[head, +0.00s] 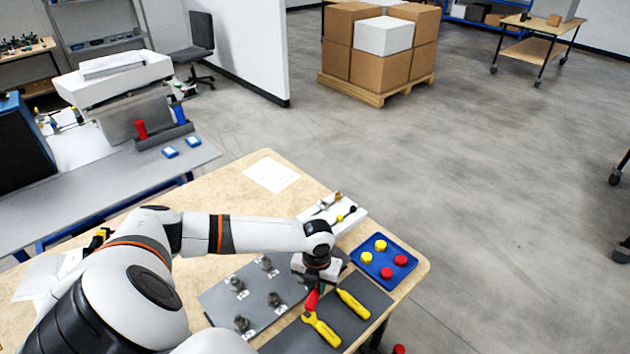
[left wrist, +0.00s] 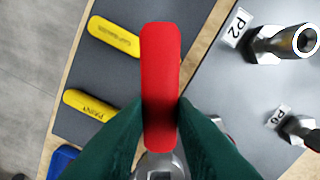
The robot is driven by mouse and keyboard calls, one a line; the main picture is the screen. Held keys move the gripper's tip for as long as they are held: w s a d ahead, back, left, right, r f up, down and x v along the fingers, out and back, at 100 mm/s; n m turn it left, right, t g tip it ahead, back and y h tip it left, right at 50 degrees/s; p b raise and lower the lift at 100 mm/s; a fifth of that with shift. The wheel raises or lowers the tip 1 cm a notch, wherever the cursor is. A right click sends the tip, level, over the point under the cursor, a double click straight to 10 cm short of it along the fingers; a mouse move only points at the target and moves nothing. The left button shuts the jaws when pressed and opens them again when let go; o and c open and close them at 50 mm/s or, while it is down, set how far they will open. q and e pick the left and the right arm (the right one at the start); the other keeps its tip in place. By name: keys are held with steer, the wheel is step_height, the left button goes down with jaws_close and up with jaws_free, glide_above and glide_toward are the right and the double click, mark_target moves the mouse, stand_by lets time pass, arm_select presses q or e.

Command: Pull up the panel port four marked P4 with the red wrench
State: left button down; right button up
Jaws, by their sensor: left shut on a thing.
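The red wrench (head: 312,299) is held in my left gripper (head: 314,284) over the dark mat, beside the panel's right edge. In the left wrist view its red handle (left wrist: 160,75) stands between the two green fingers (left wrist: 160,112), which are shut on it. The grey panel (head: 222,300) carries several metal ports with small white labels. In the left wrist view, a port (left wrist: 285,43) stands by the label P2 (left wrist: 238,25), and another port (left wrist: 302,130) by a label I cannot read surely. I cannot tell which port is P4. My right gripper is out of view.
Two yellow wrenches (head: 353,304) (head: 322,330) lie on the dark mat (head: 372,292). A blue tray (head: 399,269) with yellow and red caps sits at the right corner of the table. A white block with small parts (head: 346,221) stands behind the arm. The table's left part has free room.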

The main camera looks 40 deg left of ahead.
arm_select(q)
step_height(320, 180, up, 9)
steer(key=d+p, duration=0.2)
steer(key=p, duration=0.4)
steer(key=shift+d+f+p, duration=0.2)
steer(key=shift+p, duration=0.2)
steer(key=shift+s, duration=0.1)
